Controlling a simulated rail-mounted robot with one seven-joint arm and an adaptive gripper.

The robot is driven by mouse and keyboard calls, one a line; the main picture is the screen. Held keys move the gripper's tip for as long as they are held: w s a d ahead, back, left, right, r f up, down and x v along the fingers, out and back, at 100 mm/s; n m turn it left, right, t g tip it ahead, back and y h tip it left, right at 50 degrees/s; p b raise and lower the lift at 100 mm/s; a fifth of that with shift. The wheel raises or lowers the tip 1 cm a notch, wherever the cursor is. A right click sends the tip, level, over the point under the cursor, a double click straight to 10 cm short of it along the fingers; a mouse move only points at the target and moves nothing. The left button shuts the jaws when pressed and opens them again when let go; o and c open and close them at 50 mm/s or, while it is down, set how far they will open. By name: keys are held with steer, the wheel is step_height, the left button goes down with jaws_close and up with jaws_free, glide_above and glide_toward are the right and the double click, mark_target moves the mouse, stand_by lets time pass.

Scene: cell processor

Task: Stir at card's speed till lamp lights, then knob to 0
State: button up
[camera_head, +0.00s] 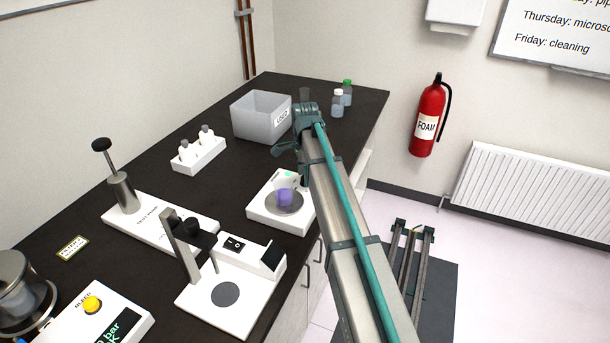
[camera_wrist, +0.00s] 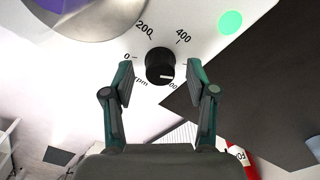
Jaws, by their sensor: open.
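A white stirrer (camera_head: 262,218) stands near the bench's right edge, with a small purple vessel (camera_head: 285,197) on its round grey plate. In the wrist view, its black knob (camera_wrist: 160,66) has dial marks 0, 200, 400 and a partly hidden higher one. The knob's white mark lies low on its face; the exact setting is unclear. A round lamp (camera_wrist: 230,22) is bright green. My gripper (camera_wrist: 160,70) is open, with one finger on each side of the knob; contact is not visible. A small card (camera_head: 72,247) lies at the bench's left, its text too small to read.
A grey bin (camera_head: 262,118), a white rack (camera_head: 198,156) and bottles (camera_head: 338,103) stand farther back. A white device with an upright post (camera_head: 222,295) stands in front. My arm hides part of the stirrer's right side.

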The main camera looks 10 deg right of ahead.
steer(key=shift+f, duration=0.5)
jaws_close()
